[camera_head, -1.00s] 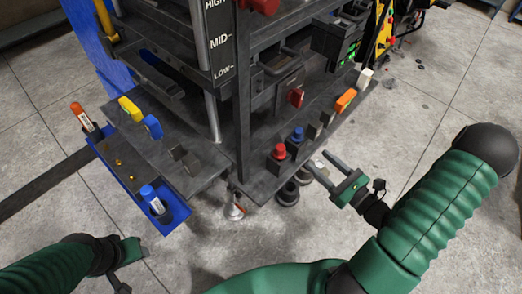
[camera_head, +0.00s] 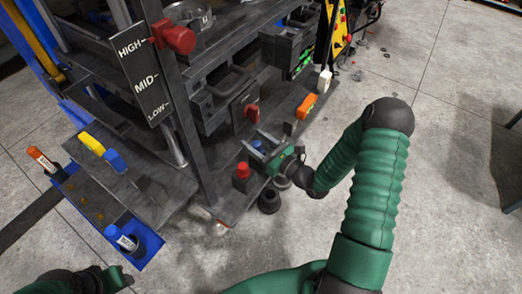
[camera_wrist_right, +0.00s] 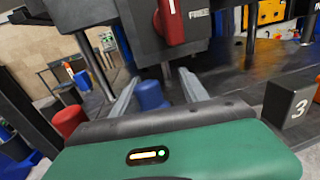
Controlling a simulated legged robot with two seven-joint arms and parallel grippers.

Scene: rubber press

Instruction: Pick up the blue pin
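The blue pin (camera_head: 258,147) stands on the press's right shelf, behind the red pin. In the right wrist view the blue pin (camera_wrist_right: 151,96) is upright between the two fingers. My right gripper (camera_head: 254,144) is open and its fingers reach to either side of the pin. I cannot tell whether either finger touches it. The gripper body and fingers partly hide the pin's lower part. My left gripper (camera_head: 120,279) is low at the left, away from the pin; its finger opening is unclear.
A dark block marked 3 (camera_wrist_right: 291,103) is to the right in the wrist view. A red handle (camera_wrist_right: 169,22) hangs just beyond the pin. A blue tray (camera_head: 148,249) is at the left.

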